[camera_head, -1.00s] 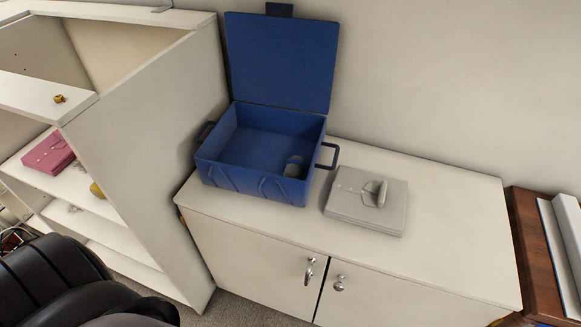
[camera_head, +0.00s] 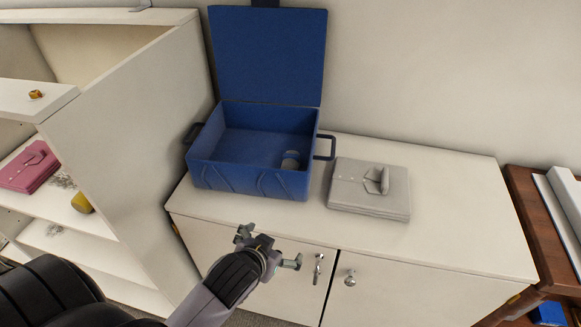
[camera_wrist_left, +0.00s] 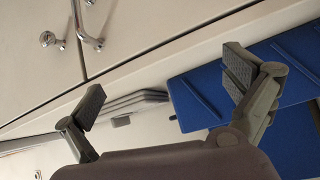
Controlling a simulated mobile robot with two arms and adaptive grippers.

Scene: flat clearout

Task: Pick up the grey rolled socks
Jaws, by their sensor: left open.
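A small grey rolled shape (camera_head: 384,181) sits on a folded light-grey garment (camera_head: 352,192) on the white cabinet. I cannot tell for sure which of the two is the rolled socks. My left gripper (camera_head: 270,243) is open and empty, in front of the cabinet doors and below the box. My right gripper is not seen.
The white cabinet top (camera_head: 455,190) is clear right of the garment. The box lid (camera_head: 268,55) stands upright against the wall. A white shelf unit (camera_head: 130,130) on the left holds a pink folded garment (camera_head: 28,168) and a yellow item (camera_head: 82,202). Door handles (camera_head: 318,268) project in front.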

